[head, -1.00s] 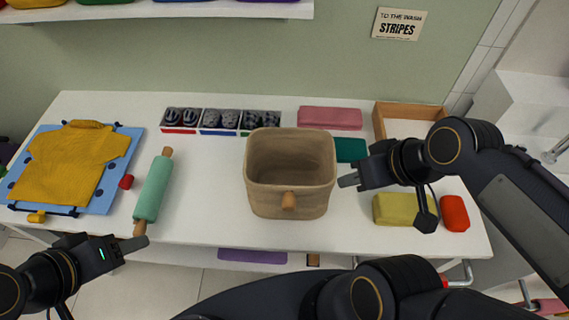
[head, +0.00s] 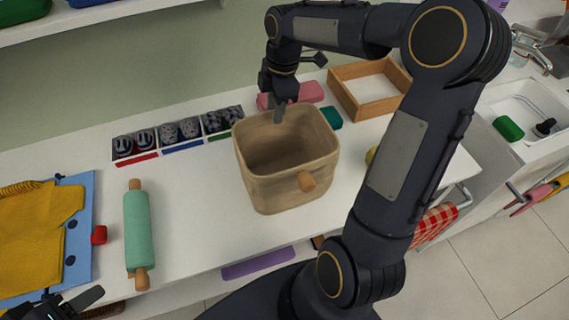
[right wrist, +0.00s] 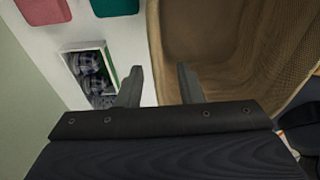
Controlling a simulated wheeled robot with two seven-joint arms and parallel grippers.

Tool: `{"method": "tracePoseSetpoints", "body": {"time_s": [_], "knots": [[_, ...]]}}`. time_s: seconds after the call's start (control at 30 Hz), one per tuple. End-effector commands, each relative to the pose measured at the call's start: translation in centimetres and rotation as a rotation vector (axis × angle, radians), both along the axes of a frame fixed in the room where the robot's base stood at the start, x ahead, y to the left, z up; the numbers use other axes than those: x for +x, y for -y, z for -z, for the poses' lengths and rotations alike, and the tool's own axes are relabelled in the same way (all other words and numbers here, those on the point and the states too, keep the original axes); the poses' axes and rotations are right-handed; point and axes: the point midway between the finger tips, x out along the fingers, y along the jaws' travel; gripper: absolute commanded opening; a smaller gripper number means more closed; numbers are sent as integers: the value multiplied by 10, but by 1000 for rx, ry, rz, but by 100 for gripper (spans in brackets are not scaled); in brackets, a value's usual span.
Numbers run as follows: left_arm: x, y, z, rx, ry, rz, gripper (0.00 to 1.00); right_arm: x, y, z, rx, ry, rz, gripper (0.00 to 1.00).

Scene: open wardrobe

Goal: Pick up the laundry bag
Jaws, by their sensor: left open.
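The laundry bag (head: 290,190) is a beige, open-topped woven bag with a wooden handle on its front. It stands upright on the white table and looks empty. My right gripper (head: 279,112) points down at its far rim. In the right wrist view the right gripper (right wrist: 160,82) is open, and the bag (right wrist: 215,40) fills the upper right. Its rim appears between the two fingers, one over the inside and one over the outside; I cannot tell whether they touch it. My left gripper (head: 88,298) is at the lower left, away from the bag, partly cut off.
A green rolling pin (head: 138,230) and a blue board (head: 80,240) with a yellow garment (head: 40,235) lie left. Boxes of rolled socks (head: 180,132) stand behind-left of the bag. Pink cloth (head: 311,92), teal cloth (head: 332,117) and a wooden tray (head: 345,95) lie behind-right.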

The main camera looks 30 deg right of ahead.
Motion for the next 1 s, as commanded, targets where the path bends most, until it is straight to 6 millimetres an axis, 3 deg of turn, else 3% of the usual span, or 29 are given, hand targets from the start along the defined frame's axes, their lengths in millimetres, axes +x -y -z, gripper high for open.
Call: {"method": "tracePoseSetpoints", "body": {"time_s": [0.23, 0.5, 0.77, 1.0], "knots": [[0, 0, -5, 0, 0, 0, 53, 4, -11, 32, 1, -3, 1, 34], [0, 0, -5, 0, 0, 0, 53, 4, -11, 36, 1, 1, 2, 34], [0, 0, -5, 0, 0, 0, 53, 4, -11, 36, 1, 1, 2, 2], [0, 0, -5, 0, 0, 0, 53, 4, -11, 35, 1, 1, 2, 0]]}}
